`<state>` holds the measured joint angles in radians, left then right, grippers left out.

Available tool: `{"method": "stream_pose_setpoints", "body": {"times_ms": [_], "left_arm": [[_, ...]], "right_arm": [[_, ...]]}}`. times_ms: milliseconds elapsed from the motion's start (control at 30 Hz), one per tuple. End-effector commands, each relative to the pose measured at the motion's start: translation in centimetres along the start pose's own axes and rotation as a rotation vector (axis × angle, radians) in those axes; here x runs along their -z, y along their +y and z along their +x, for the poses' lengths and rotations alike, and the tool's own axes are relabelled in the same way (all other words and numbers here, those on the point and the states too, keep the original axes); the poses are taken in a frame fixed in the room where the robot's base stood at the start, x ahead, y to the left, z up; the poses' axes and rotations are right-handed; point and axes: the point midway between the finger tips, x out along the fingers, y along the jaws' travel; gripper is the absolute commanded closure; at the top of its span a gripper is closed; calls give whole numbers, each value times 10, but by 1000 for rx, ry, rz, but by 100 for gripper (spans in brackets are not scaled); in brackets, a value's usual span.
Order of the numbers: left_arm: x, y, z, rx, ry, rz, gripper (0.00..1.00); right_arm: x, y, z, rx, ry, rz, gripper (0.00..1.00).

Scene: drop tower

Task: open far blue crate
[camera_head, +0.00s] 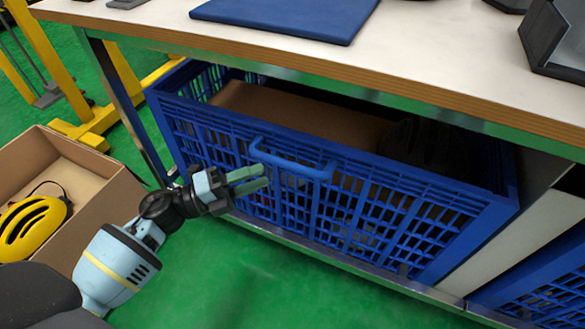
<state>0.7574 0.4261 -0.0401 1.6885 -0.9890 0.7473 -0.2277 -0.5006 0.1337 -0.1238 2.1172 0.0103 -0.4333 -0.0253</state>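A large blue slatted crate (390,185) sits under the table, resting on a low metal rail. Its front wall faces me, with a curved blue handle (292,165) at the upper middle. Brown cardboard and dark contents show inside it. My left gripper (265,178) comes in from the left. Its two green fingers are apart with a gap between them, and the fingertips are close to the left end of the handle. I cannot tell whether they touch it. My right gripper is not in view.
The table (420,60) with a wooden edge overhangs the crate. A second blue crate (545,290) shows at lower right, past a white panel. A cardboard box (105,215) with a yellow helmet (32,228) stands at left. A yellow stand (95,128) is behind it. Green floor in front is clear.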

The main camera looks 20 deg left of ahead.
Motion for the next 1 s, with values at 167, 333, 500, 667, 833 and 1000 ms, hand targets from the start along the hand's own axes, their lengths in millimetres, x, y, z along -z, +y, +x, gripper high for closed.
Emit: {"method": "stream_pose_setpoints", "body": {"times_ms": [167, 333, 500, 667, 833, 1000], "left_arm": [[0, -1, 2, 1, 1, 1, 60], [0, 0, 18, 2, 0, 1, 60], [0, 0, 44, 2, 0, 0, 60], [0, 0, 65, 1, 0, -1, 60], [0, 0, 76, 1, 0, -1, 60], [0, 0, 78, -1, 0, -1, 60]], "right_arm": [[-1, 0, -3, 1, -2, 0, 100], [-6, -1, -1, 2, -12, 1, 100], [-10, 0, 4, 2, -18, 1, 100], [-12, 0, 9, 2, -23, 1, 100], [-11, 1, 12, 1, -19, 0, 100], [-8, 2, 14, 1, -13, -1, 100]]}}
